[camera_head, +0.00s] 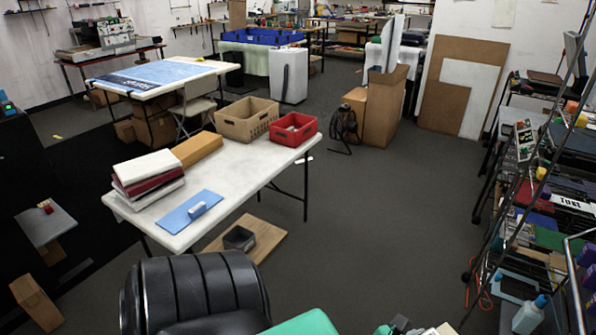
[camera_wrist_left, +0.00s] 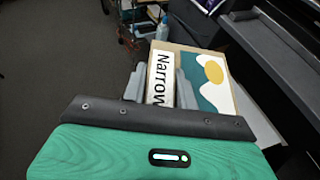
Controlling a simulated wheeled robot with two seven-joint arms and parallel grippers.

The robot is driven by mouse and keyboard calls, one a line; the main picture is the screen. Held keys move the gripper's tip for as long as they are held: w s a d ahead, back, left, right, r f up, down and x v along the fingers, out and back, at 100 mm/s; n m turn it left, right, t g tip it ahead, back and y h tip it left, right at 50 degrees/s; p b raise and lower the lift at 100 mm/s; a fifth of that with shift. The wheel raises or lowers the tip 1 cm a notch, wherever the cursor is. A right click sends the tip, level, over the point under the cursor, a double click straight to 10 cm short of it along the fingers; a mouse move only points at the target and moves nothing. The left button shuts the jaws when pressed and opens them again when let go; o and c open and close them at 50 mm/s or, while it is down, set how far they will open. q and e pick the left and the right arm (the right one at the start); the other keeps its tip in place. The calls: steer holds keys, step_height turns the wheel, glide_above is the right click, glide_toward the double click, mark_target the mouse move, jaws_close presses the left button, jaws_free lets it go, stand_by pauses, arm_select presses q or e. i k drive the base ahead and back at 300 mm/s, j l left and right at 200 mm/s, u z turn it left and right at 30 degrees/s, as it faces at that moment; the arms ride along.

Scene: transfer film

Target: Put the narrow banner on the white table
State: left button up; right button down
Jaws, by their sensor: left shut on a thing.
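The narrow banner (camera_wrist_left: 160,78) is a white strip with the black word "Narrow" beside a picture of a yellow disc and white shape on dark green. My left gripper (camera_wrist_left: 160,88) is shut on it in the left wrist view, with grey fingers on both sides. In the head view, my left arm crosses the bottom edge, and its gripper (camera_head: 398,325) is mostly cut off there. The white table (camera_head: 240,162) stands ahead and to the left, apart from the gripper. My right gripper is not in view.
On the table are a stack of books (camera_head: 148,180), a brown box (camera_head: 197,149), a tan crate (camera_head: 247,120), a red crate (camera_head: 292,129) and a blue board (camera_head: 185,214). Bare tabletop shows at its middle right. A cluttered shelf (camera_head: 540,205) stands right; grey floor (camera_head: 390,220) between is open.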

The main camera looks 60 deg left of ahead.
mark_target(233, 177)
steer(key=j+u, duration=0.25)
steer(key=j, duration=0.3)
steer(key=j+u, duration=0.2)
steer(key=j, duration=0.35)
steer(key=i+j+u, duration=0.1)
steer(key=j+u, duration=0.15)
steer(key=j, duration=0.3)
steer(key=i+j+u, duration=0.2)
steer(key=j, duration=0.35)
steer(key=i+j, duration=0.1)
steer(key=j, duration=0.65)
steer(key=i+j, duration=0.15)
steer(key=j, duration=0.65)
steer(key=i+u, duration=0.05)
